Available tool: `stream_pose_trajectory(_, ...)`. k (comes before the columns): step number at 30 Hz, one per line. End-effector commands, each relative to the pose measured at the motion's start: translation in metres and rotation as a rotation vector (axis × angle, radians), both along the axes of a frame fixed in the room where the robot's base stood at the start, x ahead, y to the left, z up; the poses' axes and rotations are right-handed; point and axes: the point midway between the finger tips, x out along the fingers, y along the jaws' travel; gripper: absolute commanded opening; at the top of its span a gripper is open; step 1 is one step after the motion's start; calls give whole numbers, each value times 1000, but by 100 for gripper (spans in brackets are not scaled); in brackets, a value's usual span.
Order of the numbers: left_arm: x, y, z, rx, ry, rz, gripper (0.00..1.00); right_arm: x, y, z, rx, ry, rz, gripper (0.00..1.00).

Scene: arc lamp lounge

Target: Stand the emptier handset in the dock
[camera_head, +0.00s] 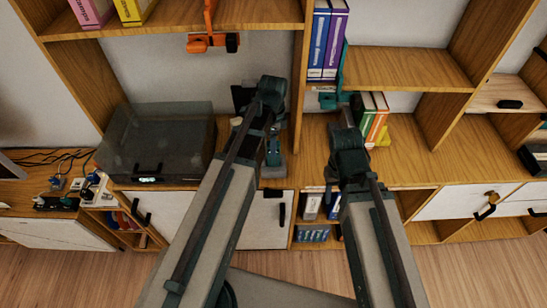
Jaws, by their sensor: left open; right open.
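My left arm reaches up from the bottom to the shelf unit, and its dark gripper end (270,93) is in front of the middle bay. My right gripper end (346,125) is further right, near the upright books. Both are open, and I see nothing held in either. A small teal upright thing (273,150) stands over a grey block (273,170) on the counter, close beside my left arm. It may be a handset and a dock, but I cannot tell. My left arm partly hides it. No charge level is readable, and I cannot make out a second handset.
A smoky translucent box (158,145) stands on the counter at left. Orange and green books (375,118) stand right of my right gripper. An orange object (206,42) hangs under the upper shelf. Cables and small devices (70,187) lie at far left. The counter (425,165) is clear at right.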

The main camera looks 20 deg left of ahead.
Motion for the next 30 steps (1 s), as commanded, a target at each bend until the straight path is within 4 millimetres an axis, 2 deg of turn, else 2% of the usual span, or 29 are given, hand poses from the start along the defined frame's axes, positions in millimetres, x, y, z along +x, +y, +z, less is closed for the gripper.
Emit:
stream_pose_trajectory(12,1,-2,-48,0,0,0,68,0,0,-48,0,0,0,50)
stream_pose_trajectory(22,1,-1,-50,0,0,0,68,0,0,-50,0,0,0,50)
stream_pose_trajectory(23,1,-1,-50,0,0,0,64,0,0,-50,0,0,0,50)
stream_pose_trajectory(30,1,-1,-50,0,0,0,21,0,0,-50,0,0,0,50)
